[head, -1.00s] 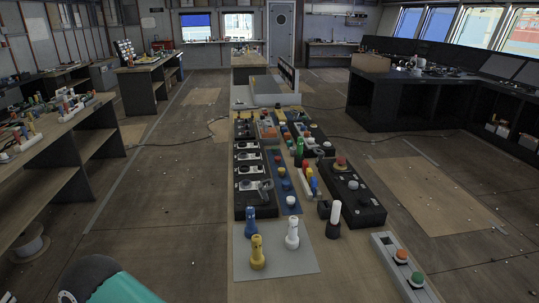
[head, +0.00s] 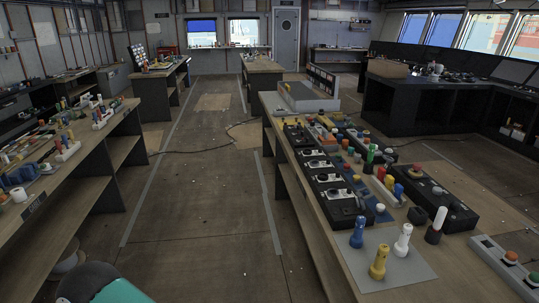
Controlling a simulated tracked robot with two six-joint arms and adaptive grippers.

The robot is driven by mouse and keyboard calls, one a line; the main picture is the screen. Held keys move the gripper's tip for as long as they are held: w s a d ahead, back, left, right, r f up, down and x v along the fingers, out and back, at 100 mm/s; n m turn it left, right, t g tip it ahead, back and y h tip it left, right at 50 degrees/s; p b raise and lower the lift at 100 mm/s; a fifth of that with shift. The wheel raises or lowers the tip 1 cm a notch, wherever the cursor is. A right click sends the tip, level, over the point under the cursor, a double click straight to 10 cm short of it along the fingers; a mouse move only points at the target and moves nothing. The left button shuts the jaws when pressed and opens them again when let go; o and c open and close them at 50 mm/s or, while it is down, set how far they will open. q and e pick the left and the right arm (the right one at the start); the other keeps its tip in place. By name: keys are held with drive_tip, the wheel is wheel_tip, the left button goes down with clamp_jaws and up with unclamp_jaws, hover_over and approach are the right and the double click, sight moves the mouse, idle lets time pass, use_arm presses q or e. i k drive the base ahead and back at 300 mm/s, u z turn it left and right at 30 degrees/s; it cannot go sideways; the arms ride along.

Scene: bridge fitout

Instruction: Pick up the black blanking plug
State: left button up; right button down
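I cannot pick out a black blanking plug for certain. A small black piece (head: 418,215) stands on the middle bench (head: 345,268), left of a cylinder with a white top and black base (head: 436,226); it is too small to identify. The left bench (head: 100,160) carries many small parts, none clearly a black plug at this size. Neither of my grippers is in view. Only a rounded dark and teal part of my own body shows at the bottom left.
Blue, yellow and white torch-like pieces stand on a grey mat (head: 400,270) on the middle bench. Black control panels (head: 325,180) lie behind. A button box (head: 505,262) is at the right. Open floor (head: 205,215) lies between the left and middle benches.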

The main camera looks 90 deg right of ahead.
sight(456, 207)
drive_tip(key=u, duration=0.1)
drive_tip(key=i, duration=1.45)
drive_tip(key=z, duration=2.45)
drive_tip(key=i, duration=0.25)
drive_tip(key=z, duration=1.65)
drive_tip(key=k, duration=0.6)
drive_tip(key=z, duration=0.45)
drive_tip(key=i, duration=1.6)
drive_tip(key=u, duration=0.4)
